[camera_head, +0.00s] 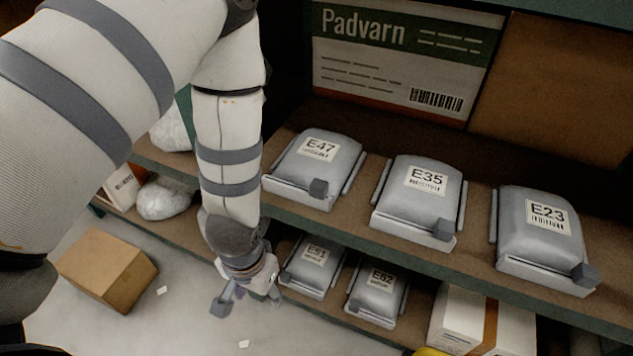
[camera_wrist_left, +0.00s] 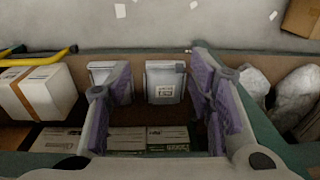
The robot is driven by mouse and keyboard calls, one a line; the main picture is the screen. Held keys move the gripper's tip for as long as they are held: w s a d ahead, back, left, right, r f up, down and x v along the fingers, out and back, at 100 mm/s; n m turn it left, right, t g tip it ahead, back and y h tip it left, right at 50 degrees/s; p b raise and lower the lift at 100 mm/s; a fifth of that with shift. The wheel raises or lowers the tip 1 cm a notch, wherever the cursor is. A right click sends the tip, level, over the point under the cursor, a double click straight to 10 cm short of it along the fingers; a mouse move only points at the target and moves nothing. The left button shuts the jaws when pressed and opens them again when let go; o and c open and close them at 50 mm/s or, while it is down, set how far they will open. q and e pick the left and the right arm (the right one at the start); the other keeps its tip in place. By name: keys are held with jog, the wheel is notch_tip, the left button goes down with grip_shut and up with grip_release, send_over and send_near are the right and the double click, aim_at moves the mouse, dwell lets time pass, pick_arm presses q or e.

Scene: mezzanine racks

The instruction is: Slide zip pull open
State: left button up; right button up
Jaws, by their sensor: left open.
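Grey pouches with white labels sit in trays on the rack. On the upper shelf in the head view are E47 (camera_head: 325,165), E35 (camera_head: 420,200) and E23 (camera_head: 540,235). Each has a dark block-shaped pull at its front right corner: E47's pull (camera_head: 318,188), E35's pull (camera_head: 444,230), E23's pull (camera_head: 585,276). Two smaller pouches, apparently E51 (camera_head: 312,275) and E62 (camera_head: 378,300), sit on the shelf below. My left gripper (camera_head: 247,298) is open and empty, left of E51 and lower than the upper shelf. In the left wrist view, two pouches (camera_wrist_left: 165,92) show beyond its purple fingers.
The upper shelf's front edge (camera_head: 400,262) runs diagonally above the lower pouches. A brown carton (camera_head: 106,270) lies on the floor at left. A taped white box (camera_head: 482,318) sits lower right. A Padvarn box (camera_head: 400,60) stands behind. The floor beside my gripper is mostly clear.

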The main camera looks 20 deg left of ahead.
pick_arm(q)
jog(key=w+r+t, duration=0.2)
jog(key=w+r, duration=0.7)
jog(key=w, duration=0.1)
jog(key=t, duration=0.2)
send_near(318, 185)
jog(key=b+x, duration=0.1)
jog(key=x, duration=0.7)
jog(key=shift+f+b, duration=0.25)
jog(key=shift+b, duration=0.05)
jog(key=shift+w+f, duration=0.3)
jog(key=shift+f, duration=0.05)
pick_arm(e)
jog(key=shift+s+f+g, duration=0.4)
jog(key=shift+s+f, duration=0.35)
jog(key=shift+s, duration=0.05)
pick_arm(q)
jog(key=shift+c, duration=0.5)
